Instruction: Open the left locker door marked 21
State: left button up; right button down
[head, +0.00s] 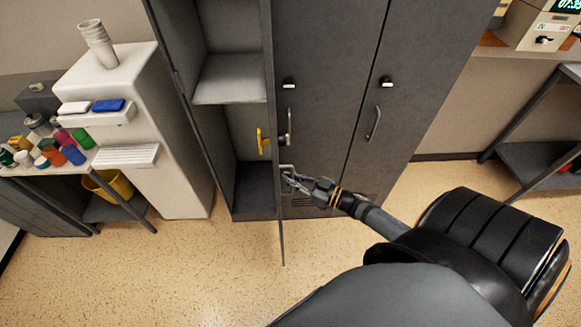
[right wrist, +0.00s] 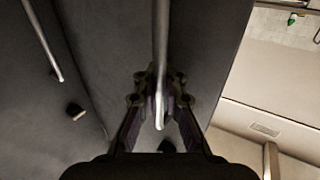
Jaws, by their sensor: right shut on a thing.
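The left locker door (head: 269,60) stands swung out from its compartment and shows nearly edge-on in the head view. The number 21 is not readable. My right gripper (head: 289,175) is at the door's outer side, shut on its handle. In the right wrist view the handle (right wrist: 160,60) is a pale upright bar running between the fingers of my right gripper (right wrist: 159,105). The open compartment (head: 232,80) shows a shelf and a dark floor. My left gripper is not in view.
The neighbouring locker doors are closed, with handles (head: 288,125) and (head: 374,122). A yellow piece (head: 261,141) shows beside the open door's edge. A white cabinet (head: 160,130) and a loaded cart (head: 75,165) stand left. The speckled floor (head: 190,270) in front is clear.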

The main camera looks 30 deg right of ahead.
jog(key=shift+s+f, duration=0.2)
jog(key=shift+f, duration=0.15)
jog(key=c, duration=1.4)
grip_release()
jog(key=shift+s+r, duration=0.1)
jog(key=shift+r, duration=0.2)
jog(key=v, duration=1.2)
